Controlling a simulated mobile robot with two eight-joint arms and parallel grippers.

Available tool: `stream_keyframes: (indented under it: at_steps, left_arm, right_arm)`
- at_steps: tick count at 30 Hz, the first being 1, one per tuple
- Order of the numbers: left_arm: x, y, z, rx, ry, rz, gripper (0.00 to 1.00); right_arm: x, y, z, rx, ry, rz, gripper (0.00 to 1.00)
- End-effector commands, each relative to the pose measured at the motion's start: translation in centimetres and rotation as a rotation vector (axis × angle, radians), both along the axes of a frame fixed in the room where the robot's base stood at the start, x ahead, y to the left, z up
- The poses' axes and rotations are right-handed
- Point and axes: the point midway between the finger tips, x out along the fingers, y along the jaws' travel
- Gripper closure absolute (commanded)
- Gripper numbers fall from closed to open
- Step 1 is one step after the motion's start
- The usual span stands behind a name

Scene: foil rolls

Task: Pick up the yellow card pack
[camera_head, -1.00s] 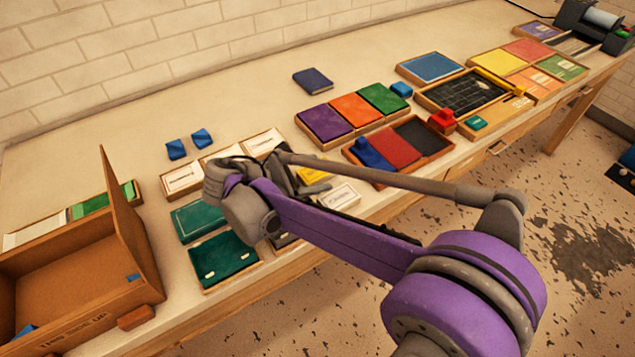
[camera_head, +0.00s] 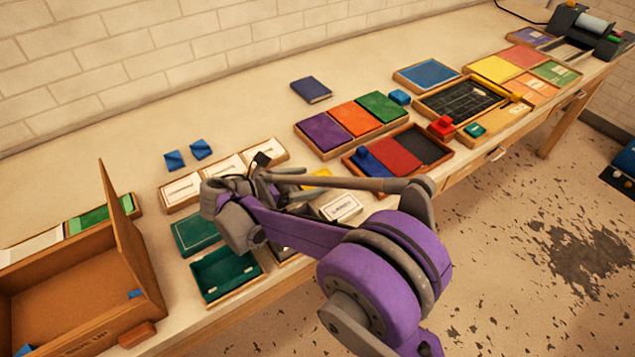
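The yellow card pack (camera_head: 317,181) lies on the table near its front edge, just above a white card box (camera_head: 340,207). My arm crosses in front of it, so only a small yellow part shows. My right gripper (camera_head: 281,183), on the purple and grey arm from the lower right, is just left of the yellow pack. Its grey and dark fingers overlap in the view, and I cannot tell their gap or any contact with the pack. My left gripper is out of view.
A cardboard box (camera_head: 75,290) with a raised flap stands at left. Green trays (camera_head: 225,272) lie left of my gripper, with white card boxes in a tray (camera_head: 225,168) behind. Coloured pads (camera_head: 352,120) stand to the right. The back of the table is mostly clear.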

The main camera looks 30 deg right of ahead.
Motion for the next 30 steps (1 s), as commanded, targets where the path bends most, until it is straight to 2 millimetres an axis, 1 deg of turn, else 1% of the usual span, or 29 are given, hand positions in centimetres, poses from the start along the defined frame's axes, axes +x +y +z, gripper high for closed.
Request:
stream_keyframes:
  at_steps: [3, 6, 9, 14, 17, 21, 23, 24, 27, 30]
  left_arm:
    - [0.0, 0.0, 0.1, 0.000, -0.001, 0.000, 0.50]
    - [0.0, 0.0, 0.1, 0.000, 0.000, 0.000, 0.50]
    - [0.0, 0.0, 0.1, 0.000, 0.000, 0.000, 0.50]
    - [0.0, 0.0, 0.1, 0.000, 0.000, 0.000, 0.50]
    - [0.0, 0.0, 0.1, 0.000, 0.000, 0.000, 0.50]
    - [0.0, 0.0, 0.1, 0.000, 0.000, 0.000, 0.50]
    - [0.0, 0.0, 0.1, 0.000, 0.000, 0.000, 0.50]
    - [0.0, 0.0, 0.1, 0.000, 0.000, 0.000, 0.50]
    - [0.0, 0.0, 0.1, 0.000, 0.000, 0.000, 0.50]
    - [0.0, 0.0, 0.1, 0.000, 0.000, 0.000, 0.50]
  right_arm:
    - [-0.1, -2.0, -0.4, -0.001, 0.000, -0.004, 0.15]
    - [0.1, -3.2, -1.0, 0.000, 0.000, -0.003, 0.15]
    - [0.2, -3.7, -1.2, 0.000, 0.000, 0.000, 0.15]
    - [0.2, -3.6, -1.2, 0.000, 0.000, 0.001, 0.15]
    - [0.2, -3.6, -1.2, 0.000, 0.000, 0.001, 0.31]
    - [0.2, -3.6, -1.2, 0.000, 0.000, 0.001, 0.56]
    - [0.2, -3.6, -1.2, 0.000, -0.001, 0.001, 0.67]
    - [0.2, -3.6, -1.2, 0.000, -0.001, 0.001, 0.74]
    - [0.2, -3.6, -1.2, 0.000, -0.001, 0.001, 0.90]
    - [0.2, -3.6, -1.2, 0.000, -0.001, 0.000, 0.90]
